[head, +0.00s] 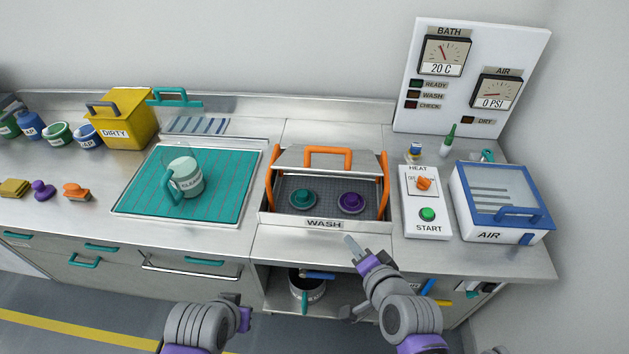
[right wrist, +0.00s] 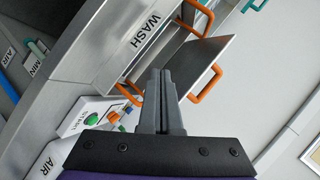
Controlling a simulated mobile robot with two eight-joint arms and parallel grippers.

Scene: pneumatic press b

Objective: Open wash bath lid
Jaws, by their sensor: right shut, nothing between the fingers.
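The wash bath (head: 324,223), labelled WASH, is set in the counter, and its inside shows a teal and a purple round part. Its metal lid (head: 288,158) with an orange handle (head: 328,150) is raised at the back of the bath, tilted up. In the right wrist view the lid (right wrist: 198,66) also stands away from the bath, its handle (right wrist: 206,84) free of my fingers. My right gripper (head: 355,246) is shut and empty, in front of the bath's front right corner. My left gripper (head: 236,303) is low in front of the counter; its fingers are unclear.
Orange side handles (head: 386,185) flank the bath. Right of it are the HEAT/START box (head: 425,215) and the blue-lidded AIR box (head: 500,205). A teal drain tray (head: 222,205) holding a jug (head: 187,175) lies left. A yellow DIRTY bin (head: 125,118) stands further left.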

